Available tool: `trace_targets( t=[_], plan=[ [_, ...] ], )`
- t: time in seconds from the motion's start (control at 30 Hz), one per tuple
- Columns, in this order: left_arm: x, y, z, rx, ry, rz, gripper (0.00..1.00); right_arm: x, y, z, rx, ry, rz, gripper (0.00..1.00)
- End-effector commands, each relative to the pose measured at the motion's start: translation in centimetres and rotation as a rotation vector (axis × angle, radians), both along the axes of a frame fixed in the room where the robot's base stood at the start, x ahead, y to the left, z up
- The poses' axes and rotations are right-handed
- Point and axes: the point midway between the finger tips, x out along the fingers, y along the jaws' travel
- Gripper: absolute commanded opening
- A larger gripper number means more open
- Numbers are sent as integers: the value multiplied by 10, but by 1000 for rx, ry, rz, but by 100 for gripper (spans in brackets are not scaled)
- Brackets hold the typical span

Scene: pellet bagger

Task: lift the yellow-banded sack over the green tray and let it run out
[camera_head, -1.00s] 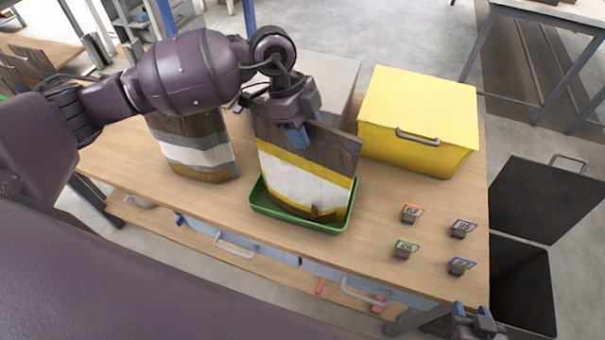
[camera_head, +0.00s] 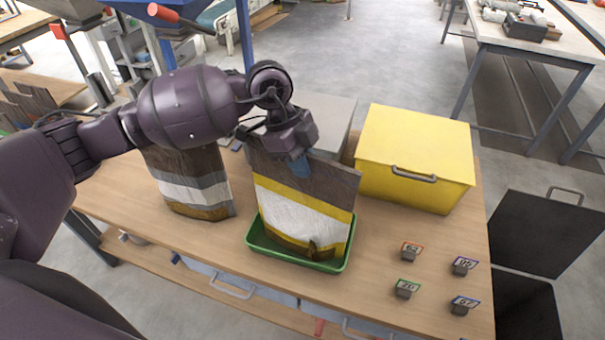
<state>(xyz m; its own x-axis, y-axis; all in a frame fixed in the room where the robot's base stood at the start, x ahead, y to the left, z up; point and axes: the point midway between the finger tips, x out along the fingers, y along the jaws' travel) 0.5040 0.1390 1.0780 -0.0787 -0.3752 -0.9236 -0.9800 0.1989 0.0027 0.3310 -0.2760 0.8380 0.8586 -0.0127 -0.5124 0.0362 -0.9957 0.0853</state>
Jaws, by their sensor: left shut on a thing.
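The yellow-banded sack (camera_head: 302,212), white with yellow bands and a dark brown top, stands nearly upright at the green tray (camera_head: 340,268). Its lower edge is inside the tray's rim; I cannot tell whether it touches the tray floor. A small dark flap shows low on its front. My left gripper (camera_head: 301,168), with blue fingers, is shut on the sack's top edge from above. No pellets are visible in the tray. My right gripper is out of view.
A second sack (camera_head: 195,190) with grey bands stands to the left. A yellow lidded box (camera_head: 415,150) and a grey box (camera_head: 328,113) stand behind. Several small numbered tags, including an orange-edged one (camera_head: 410,251), sit at the right. A black bin (camera_head: 525,305) stands beyond the table's right end.

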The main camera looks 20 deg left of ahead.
Motion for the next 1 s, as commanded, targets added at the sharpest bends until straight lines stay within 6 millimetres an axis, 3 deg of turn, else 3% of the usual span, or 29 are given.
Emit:
trace_targets(
  t=[0.6,1.0],
  plan=[
    [1,0,144,-1,-8,-1,0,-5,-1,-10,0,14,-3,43],
    [1,0,187,-1,-4,0,0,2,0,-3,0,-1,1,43]
  ],
)
